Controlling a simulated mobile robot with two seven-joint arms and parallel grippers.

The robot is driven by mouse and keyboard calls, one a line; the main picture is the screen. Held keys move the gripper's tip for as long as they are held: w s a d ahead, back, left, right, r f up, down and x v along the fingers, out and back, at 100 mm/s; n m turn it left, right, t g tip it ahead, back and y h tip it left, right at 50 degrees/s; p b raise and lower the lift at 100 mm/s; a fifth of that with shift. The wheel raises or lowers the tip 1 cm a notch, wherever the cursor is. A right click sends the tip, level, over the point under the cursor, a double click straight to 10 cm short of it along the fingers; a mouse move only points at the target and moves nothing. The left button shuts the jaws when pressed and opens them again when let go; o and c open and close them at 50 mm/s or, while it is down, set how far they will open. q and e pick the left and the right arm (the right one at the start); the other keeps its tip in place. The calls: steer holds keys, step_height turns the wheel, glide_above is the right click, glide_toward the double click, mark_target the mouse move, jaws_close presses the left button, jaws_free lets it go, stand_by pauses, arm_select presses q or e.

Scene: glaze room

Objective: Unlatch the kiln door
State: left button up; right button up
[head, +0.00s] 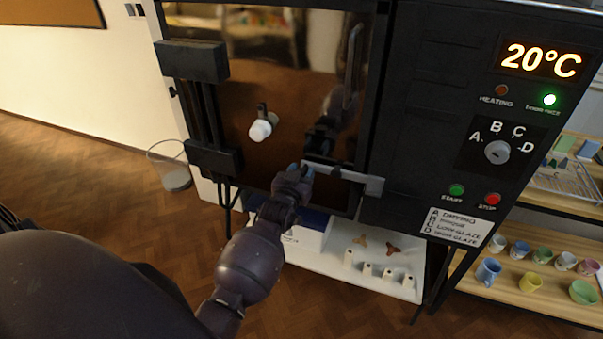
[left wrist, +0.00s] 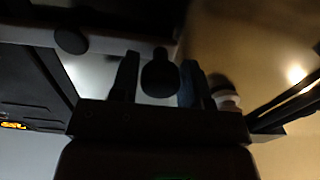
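The kiln door (head: 235,90) is a dark, mirror-like panel that looks closed, with black hinges on its left. A grey latch bar (head: 347,175) lies across the door's lower right edge. My left gripper (head: 306,170) is at the left end of this bar, low in front of the door. In the left wrist view, a dark round knob (left wrist: 159,76) stands between the fingers of the left gripper (left wrist: 159,82). The fingers are apart on either side of it, with a gap on the left; contact on the right is unclear. My right gripper is out of view.
A white plug (head: 260,130) sticks out of the door. The control panel (head: 497,152) on the right reads 20°C. A white shelf (head: 340,262) with small props is below; cups stand on a wooden rack (head: 520,280).

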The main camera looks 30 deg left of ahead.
arm_select(q)
steer(key=c, duration=0.7)
jaws_close()
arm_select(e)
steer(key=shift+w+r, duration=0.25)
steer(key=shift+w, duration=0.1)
arm_select(q)
steer(key=shift+f, duration=0.1)
